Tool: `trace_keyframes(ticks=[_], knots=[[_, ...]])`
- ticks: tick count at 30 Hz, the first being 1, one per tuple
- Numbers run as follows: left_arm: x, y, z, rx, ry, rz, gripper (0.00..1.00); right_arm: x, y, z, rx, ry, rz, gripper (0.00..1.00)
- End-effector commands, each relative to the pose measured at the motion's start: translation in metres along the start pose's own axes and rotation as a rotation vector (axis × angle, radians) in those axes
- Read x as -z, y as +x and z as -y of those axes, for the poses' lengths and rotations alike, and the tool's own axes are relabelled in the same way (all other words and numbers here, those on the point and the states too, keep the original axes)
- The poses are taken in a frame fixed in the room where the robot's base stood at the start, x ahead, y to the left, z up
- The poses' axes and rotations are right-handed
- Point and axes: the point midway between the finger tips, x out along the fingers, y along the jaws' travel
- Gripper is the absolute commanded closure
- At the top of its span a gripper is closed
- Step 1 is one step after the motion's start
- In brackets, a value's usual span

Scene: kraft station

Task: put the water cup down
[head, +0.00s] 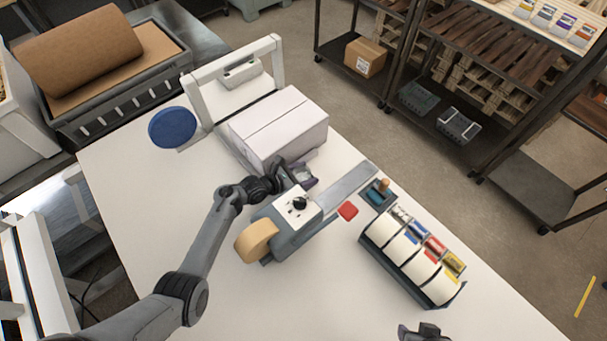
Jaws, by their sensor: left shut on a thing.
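My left gripper (293,174) is shut between the white box and the tape machine. A small purple-grey thing (305,178) shows at its fingers, and I take it for the water cup. The gripper and wrist hide much of it, so I cannot tell whether it touches the table. The white table (190,245) lies below. A dark part of my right gripper (425,332) shows at the bottom edge. Its fingers cannot be made out.
The white box (285,125) stands just behind the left gripper. The tape machine (285,215) with its tan roll is close in front. A label dispenser (412,260) stands to the right. A blue disc (171,127) is at the left. The table's front left is clear.

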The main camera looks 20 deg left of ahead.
Motion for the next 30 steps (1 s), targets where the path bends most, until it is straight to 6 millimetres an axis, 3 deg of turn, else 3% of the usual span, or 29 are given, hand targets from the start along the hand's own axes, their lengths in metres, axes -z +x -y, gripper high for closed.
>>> trace_keyframes(ticks=[1, 9, 10, 14, 20, 30], knots=[[0.019, 0.0, 0.001, -0.006, -0.021, -0.034, 0.65, -0.001, 0.003, 0.0, 0.0, 0.0, 0.0, 0.57], [0.021, -0.001, 0.001, -0.006, -0.022, -0.036, 0.65, -0.001, 0.003, 0.0, 0.0, 0.0, 0.0, 0.57], [0.021, -0.001, 0.001, -0.006, -0.023, -0.036, 0.28, -0.001, 0.003, 0.0, -0.001, -0.001, 0.0, 0.57], [0.022, -0.001, 0.001, -0.006, -0.023, -0.037, 0.08, -0.001, 0.004, -0.001, -0.003, -0.004, 0.001, 0.57], [0.021, -0.009, 0.0, -0.006, -0.022, -0.035, 0.03, -0.001, 0.001, -0.002, -0.007, -0.009, 0.001, 0.57], [0.012, -0.065, -0.004, -0.013, -0.013, -0.022, 0.03, 0.004, -0.014, -0.003, -0.008, -0.009, 0.001, 0.57]])
